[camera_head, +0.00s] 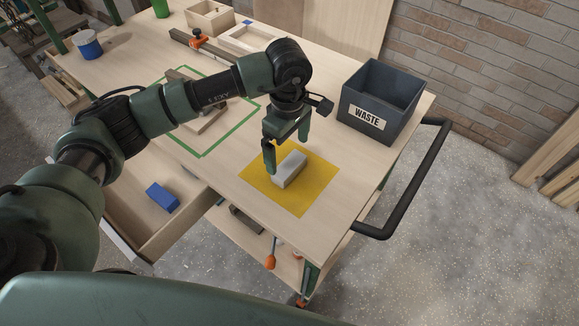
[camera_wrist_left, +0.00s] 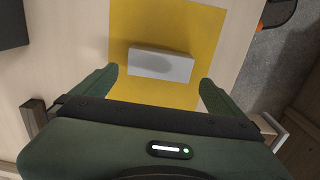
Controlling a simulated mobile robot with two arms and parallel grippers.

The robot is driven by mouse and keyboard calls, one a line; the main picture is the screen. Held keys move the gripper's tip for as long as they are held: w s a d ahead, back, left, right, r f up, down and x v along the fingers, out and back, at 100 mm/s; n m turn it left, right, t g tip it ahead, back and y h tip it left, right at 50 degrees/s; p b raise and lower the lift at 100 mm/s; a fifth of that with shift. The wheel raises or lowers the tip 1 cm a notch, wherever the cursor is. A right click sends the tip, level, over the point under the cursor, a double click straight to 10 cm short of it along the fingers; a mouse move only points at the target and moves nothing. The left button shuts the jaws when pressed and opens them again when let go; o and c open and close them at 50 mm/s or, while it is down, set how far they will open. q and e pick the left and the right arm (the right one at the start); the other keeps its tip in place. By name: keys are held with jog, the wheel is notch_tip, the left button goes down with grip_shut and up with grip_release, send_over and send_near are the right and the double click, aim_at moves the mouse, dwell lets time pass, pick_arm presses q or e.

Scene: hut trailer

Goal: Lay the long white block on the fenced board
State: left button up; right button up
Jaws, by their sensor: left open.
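The long white block (camera_head: 289,170) lies flat on a yellow mat (camera_head: 308,200) near the front right of the workbench. In the left wrist view the white block (camera_wrist_left: 160,64) lies crosswise on the yellow mat, just beyond the line between my fingertips. My left gripper (camera_head: 287,152) is open over the mat, with a finger toward each end of the block and nothing held. Its two fingers also show in the left wrist view (camera_wrist_left: 155,88). A pale board with a raised rim (camera_head: 248,38) lies at the back; I cannot tell if it is the fenced board. My right gripper is not in view.
A dark waste bin (camera_head: 377,108) stands right of the mat. A green outline (camera_head: 205,152) with wooden pieces lies partly behind my left arm. A wooden bar with an orange clamp (camera_head: 197,40) lies farther back. An open drawer (camera_head: 125,195) at the front holds a blue block (camera_head: 162,197).

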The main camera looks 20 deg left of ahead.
aim_at(289, 164)
pick_arm(q)
jog(key=f+p, duration=0.1)
jog(key=f, duration=0.1)
jog(key=f+p, duration=0.1)
jog(key=f, duration=0.2)
jog(key=shift+s+d+f, duration=0.1)
jog(key=shift+d+f, duration=0.1)
jog(key=shift+f, duration=0.4)
jog(key=shift+r, duration=0.1)
jog(key=c, duration=1.3)
